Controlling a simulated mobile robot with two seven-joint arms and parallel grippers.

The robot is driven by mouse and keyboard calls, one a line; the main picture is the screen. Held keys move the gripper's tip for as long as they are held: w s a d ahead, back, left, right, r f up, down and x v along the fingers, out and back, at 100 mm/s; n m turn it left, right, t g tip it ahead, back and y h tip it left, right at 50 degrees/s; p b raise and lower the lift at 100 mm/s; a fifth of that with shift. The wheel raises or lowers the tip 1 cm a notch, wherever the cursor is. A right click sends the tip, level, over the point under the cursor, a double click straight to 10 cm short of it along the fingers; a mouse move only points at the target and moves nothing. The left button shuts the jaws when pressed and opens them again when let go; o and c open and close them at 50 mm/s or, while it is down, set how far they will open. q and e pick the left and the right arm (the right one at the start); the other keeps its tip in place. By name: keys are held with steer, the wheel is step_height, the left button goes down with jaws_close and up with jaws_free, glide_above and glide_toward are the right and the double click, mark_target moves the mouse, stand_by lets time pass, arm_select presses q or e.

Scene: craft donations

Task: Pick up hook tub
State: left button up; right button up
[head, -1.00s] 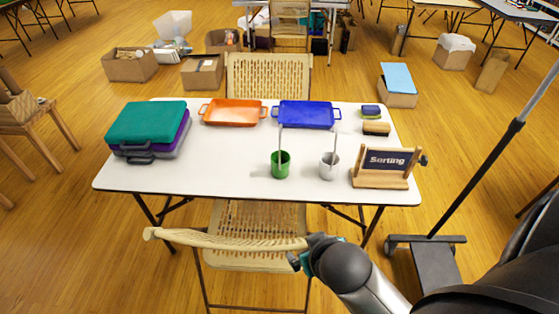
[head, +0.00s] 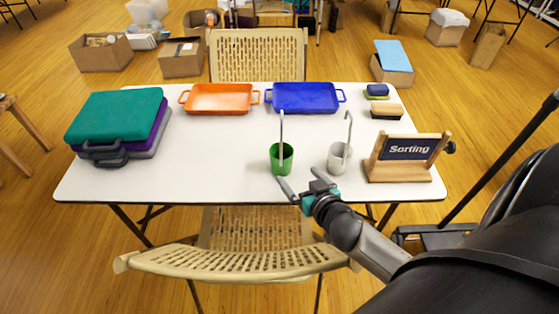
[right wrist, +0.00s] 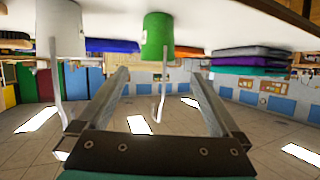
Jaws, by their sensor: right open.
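Two tubs stand upright on the white table (head: 215,170), each with a thin upright stick. The green tub (head: 281,160) holds a pale straight-looking stick; the white tub (head: 337,160) holds one with a bent top. I cannot tell for sure which is the hook tub. My right gripper (head: 302,180) is open and empty at the table's front edge, in front of the gap between the tubs. In the right wrist view, which looks upside down, the green tub (right wrist: 157,36) shows beyond the open fingers (right wrist: 158,88), with the white tub (right wrist: 62,28) to the left. My left gripper is out of view.
A wooden "Sorting" sign (head: 405,174) stands right of the white tub. Orange (head: 220,100) and blue (head: 303,98) trays lie at the back, with a brush (head: 387,111) at right. Stacked cases (head: 115,118) fill the left. A chair (head: 235,262) stands in front.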

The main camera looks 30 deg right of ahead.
steer(key=b, duration=0.2)
glide_toward(278, 152)
steer(key=shift+w+a+f, duration=0.15)
steer(key=shift+w, duration=0.45)
steer(key=shift+w+f, duration=0.2)
steer(key=shift+w, duration=0.3)
steer(key=b+x, duration=0.1)
steer(key=x, duration=0.3)
steer(key=shift+s+d+b, duration=0.1)
steer(key=shift+d+b, duration=0.15)
steer(key=shift+b, duration=0.1)
steer(key=shift+w+d+f, duration=0.1)
steer(key=shift+w+f, duration=0.05)
steer(key=shift+w, duration=0.3)
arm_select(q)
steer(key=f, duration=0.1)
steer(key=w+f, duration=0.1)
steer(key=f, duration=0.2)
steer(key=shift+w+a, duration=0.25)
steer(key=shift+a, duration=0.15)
arm_select(e)
steer(key=c, duration=1.3)
